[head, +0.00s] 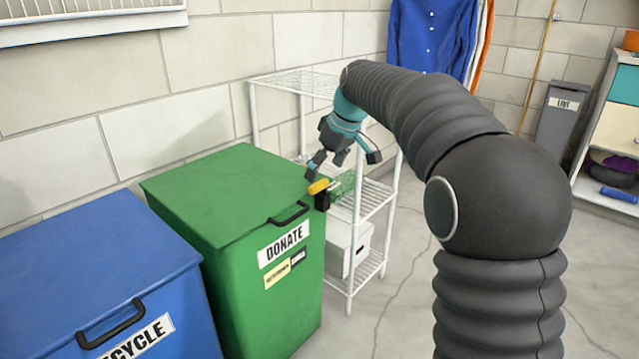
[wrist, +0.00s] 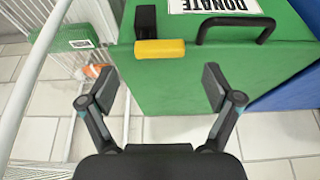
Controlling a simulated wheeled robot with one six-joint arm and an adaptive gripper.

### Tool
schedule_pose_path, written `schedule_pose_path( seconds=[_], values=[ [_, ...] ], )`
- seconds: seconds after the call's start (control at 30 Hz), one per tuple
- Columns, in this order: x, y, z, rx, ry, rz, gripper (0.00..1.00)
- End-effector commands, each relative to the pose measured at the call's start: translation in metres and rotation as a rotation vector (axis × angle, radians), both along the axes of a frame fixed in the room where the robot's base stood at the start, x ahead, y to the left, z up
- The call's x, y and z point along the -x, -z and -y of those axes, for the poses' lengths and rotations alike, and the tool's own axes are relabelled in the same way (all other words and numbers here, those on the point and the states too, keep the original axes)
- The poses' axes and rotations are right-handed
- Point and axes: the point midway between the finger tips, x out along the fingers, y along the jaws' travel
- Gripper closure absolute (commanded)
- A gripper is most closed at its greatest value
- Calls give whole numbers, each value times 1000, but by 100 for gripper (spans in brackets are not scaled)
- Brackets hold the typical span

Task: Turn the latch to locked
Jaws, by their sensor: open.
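The latch has a yellow grip (head: 318,187) and a black mount (head: 322,201) at the right front top corner of the green DONATE bin (head: 215,200). In the wrist view the yellow grip (wrist: 160,48) lies crosswise, reaching right from the end of the black mount (wrist: 146,20). My gripper (head: 343,165) is just above and beside the latch; it also shows in the wrist view (wrist: 160,88), fingers spread and empty, with the yellow grip ahead of the gap. No finger visibly touches the latch.
The lid's black handle (head: 289,213) is left of the latch. A blue recycle bin (head: 100,265) stands left. A white wire rack (head: 372,200) with a green basket (head: 345,184) stands close on the right. A yellow-and-black sticker (head: 290,268) is under the DONATE label.

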Motion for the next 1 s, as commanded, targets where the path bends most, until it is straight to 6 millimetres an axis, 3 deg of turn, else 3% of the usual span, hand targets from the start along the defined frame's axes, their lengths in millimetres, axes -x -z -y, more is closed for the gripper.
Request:
schedule_pose_path(
  seconds=[0.1,0.3,0.67,0.9,1.0],
  values=[
    [-4,19,-5,0,0,-1,10],
    [-9,35,-11,0,1,0,10],
    [-10,38,-12,0,1,0,10],
    [-10,38,-12,0,1,0,68],
    [-10,38,-12,0,1,0,70]
  ],
)
